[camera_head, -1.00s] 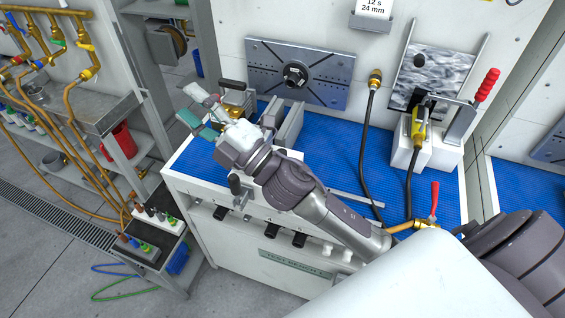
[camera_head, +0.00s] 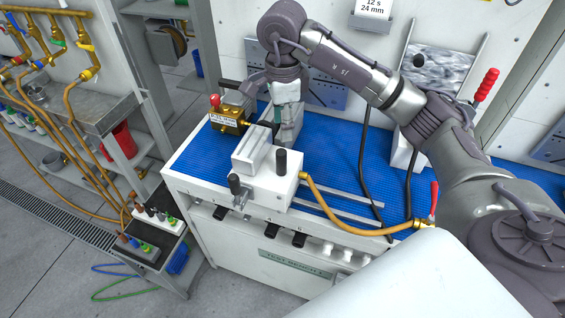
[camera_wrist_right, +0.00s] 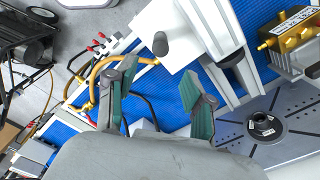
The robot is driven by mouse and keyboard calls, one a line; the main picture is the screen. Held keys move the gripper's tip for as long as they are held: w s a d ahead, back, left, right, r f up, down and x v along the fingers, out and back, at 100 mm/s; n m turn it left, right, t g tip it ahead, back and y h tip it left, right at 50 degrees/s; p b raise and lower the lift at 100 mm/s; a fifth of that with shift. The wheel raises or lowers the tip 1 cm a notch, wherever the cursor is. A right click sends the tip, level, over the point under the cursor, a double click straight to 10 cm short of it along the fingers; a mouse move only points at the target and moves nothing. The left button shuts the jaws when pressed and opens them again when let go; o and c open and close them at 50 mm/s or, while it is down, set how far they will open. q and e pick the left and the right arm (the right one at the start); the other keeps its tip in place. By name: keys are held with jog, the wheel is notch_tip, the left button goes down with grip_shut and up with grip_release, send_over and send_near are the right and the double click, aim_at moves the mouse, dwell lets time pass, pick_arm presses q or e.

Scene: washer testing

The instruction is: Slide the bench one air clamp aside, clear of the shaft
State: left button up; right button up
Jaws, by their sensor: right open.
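The air clamp, a white block with dark knobs and grey jaw blocks (camera_head: 270,184), sits at the front of the blue bench top, with a yellow hose at its right side. It also shows in the right wrist view (camera_wrist_right: 184,38). My right gripper (camera_head: 287,112) points down behind it, apart from it. In the wrist view its teal fingers (camera_wrist_right: 158,98) are spread with nothing held between them. A dark round hub (camera_wrist_right: 264,126) on the slotted back plate shows in the wrist view; my arm hides it in the head view. I cannot make out a separate shaft. My left gripper is out of view.
A brass block with a red knob (camera_head: 229,119) stands at the left of the bench. Metal rails (camera_head: 345,200) run right of the clamp. Black hoses (camera_head: 364,165) hang behind them. A red-handled valve (camera_head: 433,203) is at the right front.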

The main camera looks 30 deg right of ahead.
aim_at(282, 164)
notch_tip(282, 164, down, 14)
jog(key=p, duration=0.3)
jog(key=shift+r, duration=0.2)
grip_shut()
